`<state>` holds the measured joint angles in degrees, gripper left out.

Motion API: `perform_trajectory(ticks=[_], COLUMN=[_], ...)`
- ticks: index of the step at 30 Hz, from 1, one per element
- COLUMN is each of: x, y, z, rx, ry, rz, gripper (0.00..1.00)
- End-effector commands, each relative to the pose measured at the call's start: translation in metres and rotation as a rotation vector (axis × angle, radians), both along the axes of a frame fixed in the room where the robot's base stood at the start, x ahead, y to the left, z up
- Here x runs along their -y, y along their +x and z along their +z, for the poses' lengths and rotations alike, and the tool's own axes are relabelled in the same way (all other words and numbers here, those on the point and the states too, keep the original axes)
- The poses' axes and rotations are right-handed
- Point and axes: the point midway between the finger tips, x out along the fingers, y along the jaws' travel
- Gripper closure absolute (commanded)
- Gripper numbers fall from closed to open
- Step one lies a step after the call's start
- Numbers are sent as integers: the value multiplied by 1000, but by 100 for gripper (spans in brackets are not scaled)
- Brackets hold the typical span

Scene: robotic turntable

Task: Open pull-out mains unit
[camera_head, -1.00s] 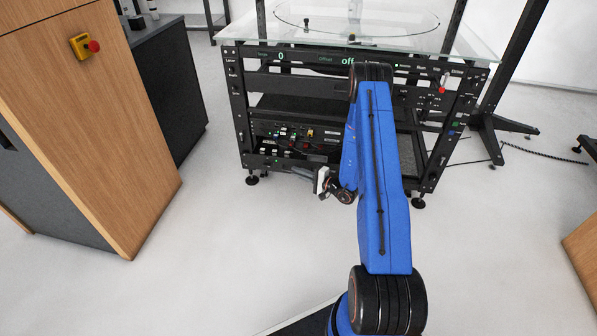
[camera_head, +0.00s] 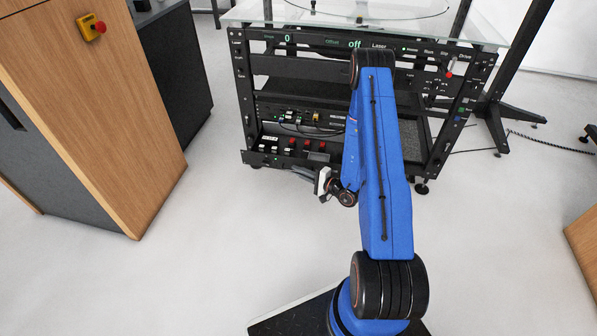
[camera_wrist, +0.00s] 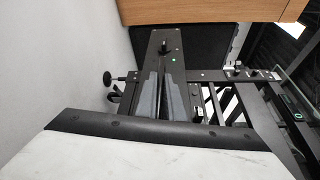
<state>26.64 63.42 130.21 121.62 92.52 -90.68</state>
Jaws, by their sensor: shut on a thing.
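The pull-out mains unit (camera_head: 262,161) is low on the left of the black rack in the head view. It stands out from the rack, and red and white parts on its top show behind the dark front panel. My gripper (camera_head: 295,168) is at the right part of that panel. In the wrist view, the dark front panel (camera_wrist: 170,45) carries a green light and a black knob. My gripper (camera_wrist: 162,75) has its grey fingers against this panel, shut on its handle. The handle itself is hidden between the fingers.
The rack (camera_head: 247,95) has a glass top (camera_head: 240,13) and a control panel with lit displays. A wooden cabinet (camera_head: 110,130) with a yellow-and-red emergency button (camera_head: 92,27) stands at the left. The pale floor (camera_head: 220,240) before the unit is clear.

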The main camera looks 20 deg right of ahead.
Motion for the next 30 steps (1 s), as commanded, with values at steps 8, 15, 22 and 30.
perform_trajectory(ticks=[8, 15, 22, 30], x=[1, 2, 16, 40], y=[0, -2, -23, -60], z=[-1, 0, 2, 5], rx=[-2, -2, -2, -2], ry=[0, 0, 1, 2], rz=[-3, -2, -5, -6], gripper=[74, 74, 74, 74])
